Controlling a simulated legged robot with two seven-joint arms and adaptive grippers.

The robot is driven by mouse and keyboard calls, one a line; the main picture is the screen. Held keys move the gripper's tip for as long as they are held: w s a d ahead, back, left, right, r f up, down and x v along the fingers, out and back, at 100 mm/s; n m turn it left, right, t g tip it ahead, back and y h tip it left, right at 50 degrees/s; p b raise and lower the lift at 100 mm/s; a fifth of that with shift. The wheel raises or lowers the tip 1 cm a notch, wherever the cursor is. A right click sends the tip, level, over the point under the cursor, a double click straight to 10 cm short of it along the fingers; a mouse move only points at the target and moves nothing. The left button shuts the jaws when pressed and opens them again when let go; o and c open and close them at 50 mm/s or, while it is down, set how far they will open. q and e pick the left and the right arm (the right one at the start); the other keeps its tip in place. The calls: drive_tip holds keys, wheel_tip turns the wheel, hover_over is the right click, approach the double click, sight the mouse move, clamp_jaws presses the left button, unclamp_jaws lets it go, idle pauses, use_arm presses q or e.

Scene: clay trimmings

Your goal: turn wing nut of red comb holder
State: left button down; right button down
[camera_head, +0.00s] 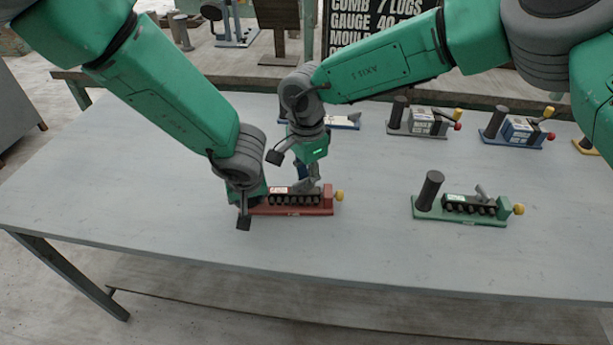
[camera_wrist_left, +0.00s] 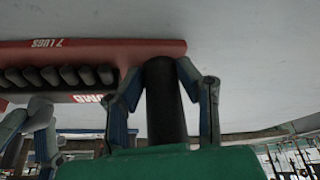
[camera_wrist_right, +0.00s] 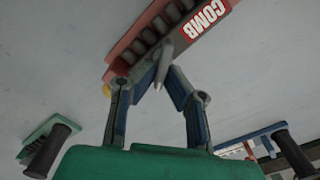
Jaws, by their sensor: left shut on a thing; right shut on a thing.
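The red comb holder (camera_head: 325,207) lies near the front edge of the grey table, with a row of black lugs and a yellow knob (camera_head: 339,196) at its right end. My left gripper (camera_head: 247,195) is at its left end. In the left wrist view its fingers are shut around the upright black handle (camera_wrist_left: 165,105). My right gripper (camera_head: 306,182) reaches down over the comb from behind. In the right wrist view its fingertips close on the grey wing nut (camera_wrist_right: 160,75), which they partly hide.
A green comb holder (camera_head: 460,217) stands to the right on the table. Grey (camera_head: 418,134) and blue (camera_head: 512,140) holders stand along the back, and another blue-based one (camera_head: 345,125) is partly behind my right arm. The table in front is clear.

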use_arm(q)
drive_tip(key=shift+w+a, duration=0.1)
drive_tip(key=shift+a, duration=0.15)
use_arm(e)
drive_tip(key=shift+d+m, duration=0.15)
drive_tip(key=shift+m, duration=0.25)
drive_tip(key=m, duration=0.5)
drive_tip(key=shift+d, duration=0.1)
drive_tip(key=m, duration=1)
drive_tip(key=shift+m, duration=0.4)
use_arm(q)
drive_tip(key=shift+s+a+f, duration=0.1)
drive_tip(key=shift+s+f, duration=0.05)
drive_tip(key=shift+s, duration=0.05)
use_arm(e)
drive_tip(key=m, duration=0.4)
drive_tip(key=shift+m, duration=0.4)
drive_tip(key=c, duration=1.7)
unclamp_jaws()
